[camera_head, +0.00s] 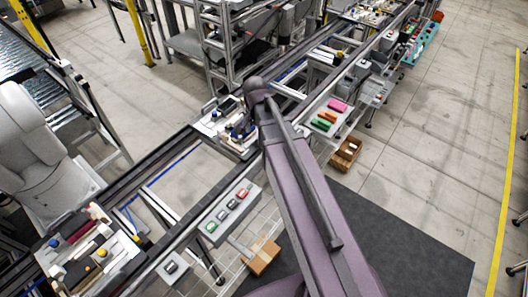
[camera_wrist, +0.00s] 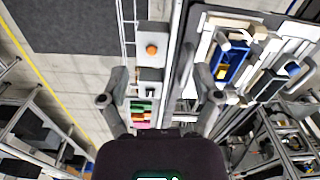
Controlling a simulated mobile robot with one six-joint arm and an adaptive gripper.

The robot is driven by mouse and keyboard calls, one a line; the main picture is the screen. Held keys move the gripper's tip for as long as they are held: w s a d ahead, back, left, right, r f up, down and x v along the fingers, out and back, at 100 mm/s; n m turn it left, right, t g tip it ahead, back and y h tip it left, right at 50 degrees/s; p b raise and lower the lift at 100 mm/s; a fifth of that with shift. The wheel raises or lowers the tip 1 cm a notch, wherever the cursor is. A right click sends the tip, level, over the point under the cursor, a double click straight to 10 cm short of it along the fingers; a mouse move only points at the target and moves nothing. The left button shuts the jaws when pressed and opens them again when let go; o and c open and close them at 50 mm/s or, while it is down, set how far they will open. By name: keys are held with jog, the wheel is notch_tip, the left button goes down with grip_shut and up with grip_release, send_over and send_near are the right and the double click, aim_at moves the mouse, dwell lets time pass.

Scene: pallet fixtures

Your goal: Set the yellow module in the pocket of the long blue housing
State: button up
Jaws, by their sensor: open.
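The long blue housing (camera_wrist: 235,57) lies on a pallet fixture at the upper right of the wrist view. A small yellow piece, probably the yellow module (camera_wrist: 222,72), shows at the near end of the housing; I cannot tell whether it sits in the pocket or only over it. In the head view the blue housing (camera_head: 241,131) shows small on the fixture, partly beside my arm. My gripper (camera_wrist: 161,82) is open with nothing between its fingers. Its right finger is near the fixture's left edge in the picture. In the head view my arm hides the gripper.
A grey box with an orange button (camera_wrist: 151,50) shows between my fingers, with green, orange and pink parts (camera_wrist: 141,112) below it. Rails run beside the fixture. A dark part (camera_wrist: 269,84) lies right of the housing. A cardboard box (camera_head: 262,257) stands on the floor.

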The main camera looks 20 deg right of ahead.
jog(key=s+n, duration=0.9)
jog(key=shift+s, duration=0.2)
notch_tip(320, 180, down, 9)
jog(key=b, duration=0.9)
